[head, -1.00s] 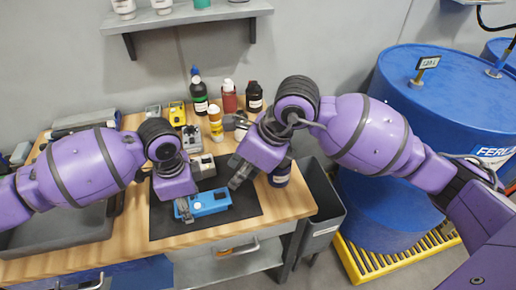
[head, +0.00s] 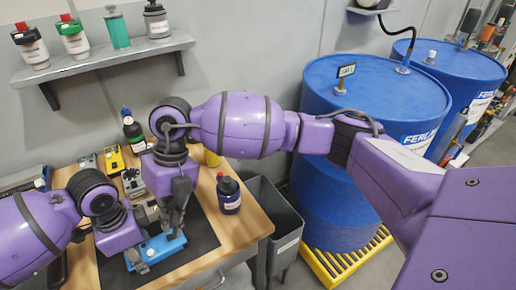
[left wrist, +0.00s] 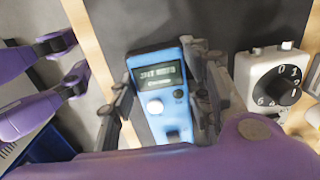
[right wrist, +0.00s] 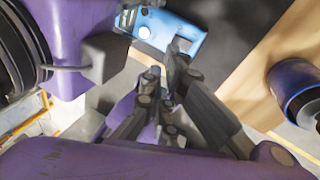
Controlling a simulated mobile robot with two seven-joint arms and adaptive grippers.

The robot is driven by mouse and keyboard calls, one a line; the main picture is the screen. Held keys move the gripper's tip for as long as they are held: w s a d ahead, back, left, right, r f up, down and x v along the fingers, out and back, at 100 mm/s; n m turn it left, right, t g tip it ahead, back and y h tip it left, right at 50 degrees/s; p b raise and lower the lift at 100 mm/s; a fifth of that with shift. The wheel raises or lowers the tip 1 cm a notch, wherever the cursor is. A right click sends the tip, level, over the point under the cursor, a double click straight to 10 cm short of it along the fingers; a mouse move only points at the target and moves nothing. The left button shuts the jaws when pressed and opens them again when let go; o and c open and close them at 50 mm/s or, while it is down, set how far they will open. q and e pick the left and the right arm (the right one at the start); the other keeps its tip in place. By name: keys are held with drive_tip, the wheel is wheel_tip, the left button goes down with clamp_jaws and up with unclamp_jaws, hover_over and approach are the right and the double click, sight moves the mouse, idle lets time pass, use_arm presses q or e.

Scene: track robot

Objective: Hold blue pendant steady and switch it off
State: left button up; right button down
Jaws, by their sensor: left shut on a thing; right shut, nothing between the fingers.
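The blue pendant (head: 165,246) lies on the black mat at the front of the workbench. My left gripper (head: 137,262) is shut on the pendant's sides near its left end. My right gripper (head: 174,232) is shut and empty, pointing down by the pendant's right end. In the right wrist view its tips (right wrist: 168,68) are close to the pendant (right wrist: 175,28); I cannot tell whether they touch.
A dark bottle (head: 228,195) stands right of the mat (head: 203,238). A white dial unit (left wrist: 270,78) is beside the pendant. A yellow device (head: 114,159) and other bottles stand behind. A grey bin (head: 275,215) and blue drums (head: 345,100) are to the right.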

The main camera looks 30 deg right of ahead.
drive_tip(key=w+a+r+m+g, duration=0.1)
drive_tip(key=m, duration=0.3)
drive_tip(key=m+g+h, duration=0.1)
drive_tip(key=m, duration=0.3)
hover_over(168, 245)
drive_tip(key=w, duration=0.2)
drive_tip(key=shift+s+d+f, duration=0.1)
drive_tip(key=shift+d+f, duration=0.15)
drive_tip(key=shift+f, duration=1.1)
drive_tip(key=shift+d+f, duration=0.2)
drive_tip(key=shift+f, duration=1.15)
drive_tip(key=shift+f, duration=0.25)
